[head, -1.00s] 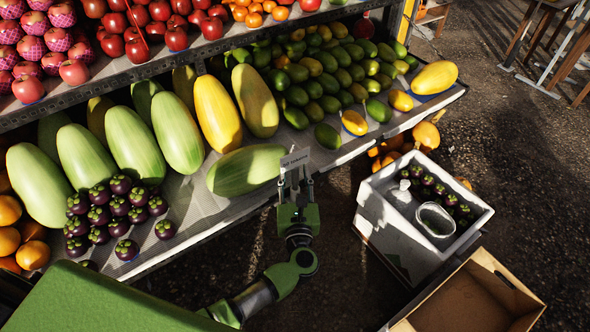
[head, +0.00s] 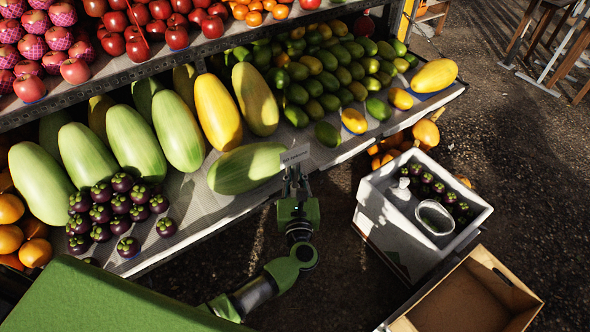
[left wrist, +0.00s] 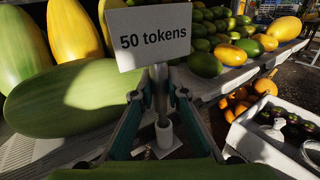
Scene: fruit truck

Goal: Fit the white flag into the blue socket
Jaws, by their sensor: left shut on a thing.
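The white flag (head: 294,155) is a small white card on a post, and it reads "50 tokens" in the left wrist view (left wrist: 152,37). My left gripper (head: 295,174) is shut on the flag's post, with the card above the fingertips. In the left wrist view the fingers (left wrist: 160,92) close around the grey post. A white cylindrical piece shows lower down between the fingers. The flag is held up in front of the shelf's front edge, by a large green melon (head: 247,168). I cannot make out a blue socket clearly. My right gripper is not in view.
The fruit shelf (head: 215,205) holds melons, purple mangosteens (head: 128,247) and mangoes. A white foam box (head: 387,228) with mangosteens and an open cardboard box (head: 470,305) stand at right. Bare ground lies between the shelf and the boxes.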

